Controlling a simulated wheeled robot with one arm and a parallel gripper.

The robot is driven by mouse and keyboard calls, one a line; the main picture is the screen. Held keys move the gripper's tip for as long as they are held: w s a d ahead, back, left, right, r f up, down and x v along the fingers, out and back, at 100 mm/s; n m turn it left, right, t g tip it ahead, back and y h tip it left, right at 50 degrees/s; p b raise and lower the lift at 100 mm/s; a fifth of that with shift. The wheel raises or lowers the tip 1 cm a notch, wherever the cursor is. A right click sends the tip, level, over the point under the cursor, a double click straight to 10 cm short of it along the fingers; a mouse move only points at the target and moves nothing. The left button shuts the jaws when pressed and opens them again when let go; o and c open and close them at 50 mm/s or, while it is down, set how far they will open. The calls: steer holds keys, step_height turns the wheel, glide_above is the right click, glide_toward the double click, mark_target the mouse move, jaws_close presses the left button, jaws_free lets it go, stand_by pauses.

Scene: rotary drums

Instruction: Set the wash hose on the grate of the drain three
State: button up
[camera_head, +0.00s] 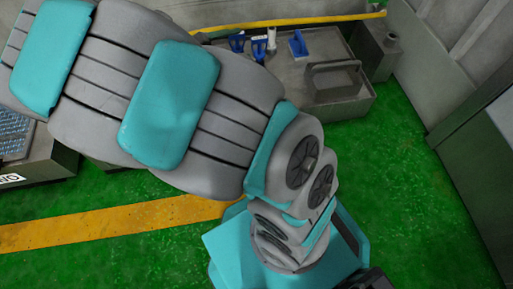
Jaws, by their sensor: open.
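A yellow hose-like line (290,22) runs along the back at the top; I cannot tell whether it is the wash hose. At the left edge a grey block bears a bluish grate (14,133). Its cut-off label (10,178) shows the letters "WO". No drain marked three shows. My grey and teal arm crosses from the upper left to the bottom centre and hides much of the middle. My gripper's jaws are not seen; only dark parts at the arm's end reach the bottom edge.
A grey bench or trough (345,110) at the back holds blue-handled tools (237,43), a blue item (298,44) and a grey handle-shaped piece (335,67). A grey box (380,55) stands beside it. Walls bound the right. Green floor (400,175) is clear; a yellow stripe (110,222) crosses it.

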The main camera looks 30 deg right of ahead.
steer(key=s+d+f+m+g+y, duration=0.2)
steer(key=s+m+g+y, duration=0.45)
steer(key=s, duration=1.15)
steer(key=s+a+m+t+y, duration=0.2)
steer(key=s+a+m+y, duration=0.3)
steer(key=s+a+y, duration=0.3)
steer(key=s+a, duration=0.1)
steer(key=a, duration=0.3)
steer(key=shift+s+a+r, duration=0.15)
steer(key=shift+a, duration=0.1)
steer(key=shift+m, duration=0.25)
